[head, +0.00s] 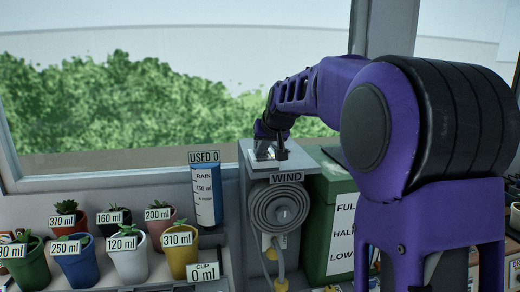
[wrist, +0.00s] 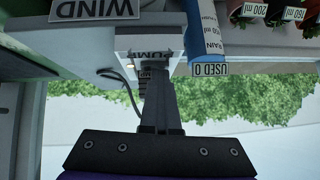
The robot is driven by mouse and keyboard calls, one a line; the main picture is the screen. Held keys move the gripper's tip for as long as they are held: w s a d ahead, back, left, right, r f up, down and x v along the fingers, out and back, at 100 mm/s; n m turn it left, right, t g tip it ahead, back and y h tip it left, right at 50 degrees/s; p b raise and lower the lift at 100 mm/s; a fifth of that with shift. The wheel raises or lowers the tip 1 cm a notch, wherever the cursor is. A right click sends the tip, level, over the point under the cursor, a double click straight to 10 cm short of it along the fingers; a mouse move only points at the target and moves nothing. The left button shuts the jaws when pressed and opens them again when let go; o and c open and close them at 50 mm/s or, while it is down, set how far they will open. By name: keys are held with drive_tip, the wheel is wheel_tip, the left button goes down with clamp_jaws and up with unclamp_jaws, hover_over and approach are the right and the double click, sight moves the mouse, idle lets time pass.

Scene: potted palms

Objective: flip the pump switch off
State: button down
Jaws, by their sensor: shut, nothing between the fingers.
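A small white pump box (wrist: 128,43) with a PUMP label (wrist: 150,54) shows in the wrist view, which is upside down. In the head view the pump box (head: 262,153) sits on top of the grey cabinet (head: 259,165). My gripper (wrist: 155,78) is shut and empty, its fingertips right at the front of the pump box. The fingers cover the middle of that face, so the switch lever and its position are hidden. Whether the fingertips touch it I cannot tell. In the head view my gripper (head: 281,147) reaches down over the cabinet top, small and dark.
The hose reel (head: 281,208) hangs on the cabinet under the WIND sign (head: 286,178). A blue rain gauge (head: 206,196) stands left of it, a green tank (head: 331,225) right. Several potted plants (head: 129,260) fill the left shelf. A window (head: 150,95) lies behind.

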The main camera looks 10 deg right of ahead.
drive_tip(key=shift+s+d+f, duration=0.1)
drive_tip(key=shift+d+f, duration=0.2)
drive_tip(key=shift+d, duration=0.35)
drive_tip(key=shift+r, duration=0.3)
drive_tip(key=r+p, duration=0.3)
drive_tip(key=r, duration=0.1)
drive_tip(key=shift+d, duration=0.2)
drive_tip(key=a+v, duration=0.1)
drive_tip(key=v, duration=0.8)
drive_tip(key=shift+s+d+r, duration=0.25)
drive_tip(key=shift+d+r, duration=0.1)
drive_tip(key=shift+d, duration=0.2)
